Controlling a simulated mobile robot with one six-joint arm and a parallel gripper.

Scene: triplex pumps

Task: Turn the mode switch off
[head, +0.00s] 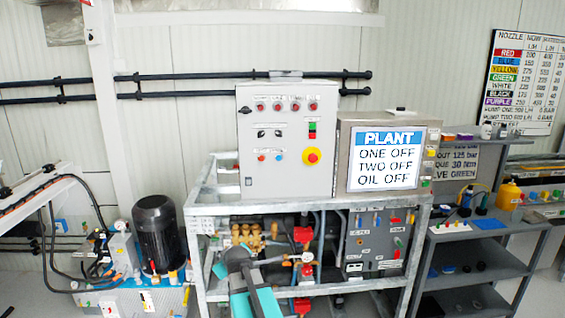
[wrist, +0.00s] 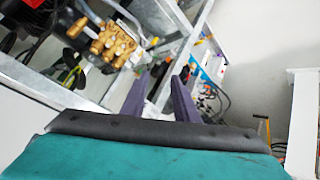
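A grey control cabinet (head: 285,180) stands on the metal frame. On its front are two small black selector knobs, a left one (head: 262,133) and a right one (head: 278,133). A black knob (head: 244,110) sits at the left edge of its door. The labels are too small to read, so I cannot tell which is the mode switch. My gripper (wrist: 161,76) shows two dark fingers standing apart with nothing between them in the wrist view. In the head view my teal and black arm is low in front of the frame, below the cabinet and away from its controls.
A red emergency button on yellow (head: 312,156) is right of the knobs. A display (head: 388,159) reads PLANT, ONE OFF, TWO OFF, OIL OFF. The galvanised frame (head: 330,208) and brass pump (wrist: 110,42) are near my gripper. A shelf (head: 480,250) stands right.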

